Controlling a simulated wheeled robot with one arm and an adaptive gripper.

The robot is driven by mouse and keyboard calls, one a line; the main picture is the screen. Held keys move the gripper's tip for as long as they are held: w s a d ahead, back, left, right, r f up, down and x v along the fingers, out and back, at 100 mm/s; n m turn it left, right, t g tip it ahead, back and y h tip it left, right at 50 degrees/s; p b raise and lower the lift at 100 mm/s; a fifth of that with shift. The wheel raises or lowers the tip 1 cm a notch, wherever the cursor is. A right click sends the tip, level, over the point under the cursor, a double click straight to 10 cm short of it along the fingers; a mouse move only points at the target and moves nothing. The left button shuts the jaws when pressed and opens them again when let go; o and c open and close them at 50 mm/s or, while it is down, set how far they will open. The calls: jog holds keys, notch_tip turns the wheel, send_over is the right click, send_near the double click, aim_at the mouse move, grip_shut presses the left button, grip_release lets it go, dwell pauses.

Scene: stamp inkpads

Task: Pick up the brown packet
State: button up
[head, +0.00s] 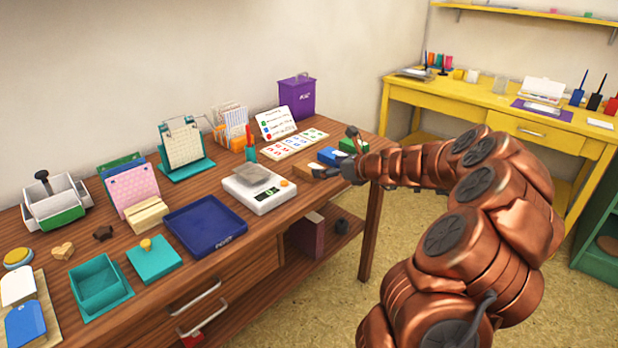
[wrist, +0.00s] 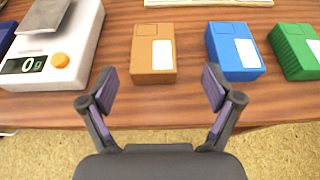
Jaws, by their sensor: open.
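The brown packet (wrist: 153,62) lies flat on the wooden table near its front edge. In the wrist view it sits just beyond my open fingertips, roughly centred between them and a little left. My gripper (wrist: 158,88) is open and empty, with one finger on each side. In the head view my gripper (head: 340,163) reaches in from the right over the table's right end, and the brown packet (head: 314,168) shows just left of it.
A blue packet (wrist: 233,50) and a green packet (wrist: 296,50) lie to the right of the brown one. A white scale (wrist: 78,45) reading 0 stands to the left. The table's front edge (wrist: 160,108) runs under my fingers. A blue tray (head: 205,226) lies farther left.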

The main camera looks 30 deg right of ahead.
aim_at(309, 166)
jog(key=x, duration=0.3)
jog(key=a+b+x, duration=0.1)
jog(key=x, duration=0.2)
jog(key=shift+s+f+b, duration=0.1)
jog(key=shift+f+b, duration=0.1)
jog(key=shift+b, duration=0.1)
jog(key=shift+w+a+f, duration=0.15)
jog(key=shift+w+f, duration=0.05)
jog(key=shift+w, duration=0.45)
jog(key=c, duration=1.4)
jog(key=shift+r, duration=0.15)
